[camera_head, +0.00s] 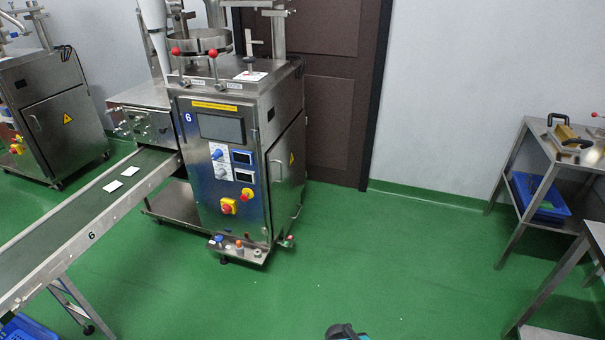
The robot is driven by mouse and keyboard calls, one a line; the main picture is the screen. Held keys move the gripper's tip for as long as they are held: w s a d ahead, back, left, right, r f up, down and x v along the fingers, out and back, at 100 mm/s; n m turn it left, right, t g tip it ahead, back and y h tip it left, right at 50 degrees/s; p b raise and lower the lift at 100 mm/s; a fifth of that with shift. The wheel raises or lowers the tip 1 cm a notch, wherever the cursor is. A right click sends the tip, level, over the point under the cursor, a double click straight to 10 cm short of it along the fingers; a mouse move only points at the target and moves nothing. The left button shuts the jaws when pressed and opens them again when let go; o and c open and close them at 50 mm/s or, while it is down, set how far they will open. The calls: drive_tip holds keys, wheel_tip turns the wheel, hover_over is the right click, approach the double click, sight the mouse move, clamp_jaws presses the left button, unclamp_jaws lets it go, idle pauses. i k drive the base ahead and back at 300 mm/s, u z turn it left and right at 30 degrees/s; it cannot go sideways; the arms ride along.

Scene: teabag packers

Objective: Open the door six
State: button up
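The packing machine marked 6 (203,165) stands left of the picture's middle. Its side door (289,185) is a metal panel on the right-hand face, seen at a steep angle. The door has a yellow warning triangle (292,159) and a bar handle (275,171) near its front edge. The door looks shut, flush with the cabinet. A dark and teal piece at the bottom edge appears to be part of my arm, well in front of the machine. My gripper is not in view.
A conveyor (75,215) marked 6 with two white packets runs from the machine to the lower left. A low shelf (240,251) juts from the machine's front. Metal tables (533,185) stand at the right. The green floor (400,250) between is clear.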

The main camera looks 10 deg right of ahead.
sight(286, 160)
drive_tip(key=z, duration=0.25)
drive_tip(key=i, duration=1.4)
drive_tip(key=u, duration=0.3)
drive_tip(key=k, duration=0.9)
drive_tip(key=u, duration=0.2)
drive_tip(key=i, duration=0.3)
drive_tip(key=z, duration=0.1)
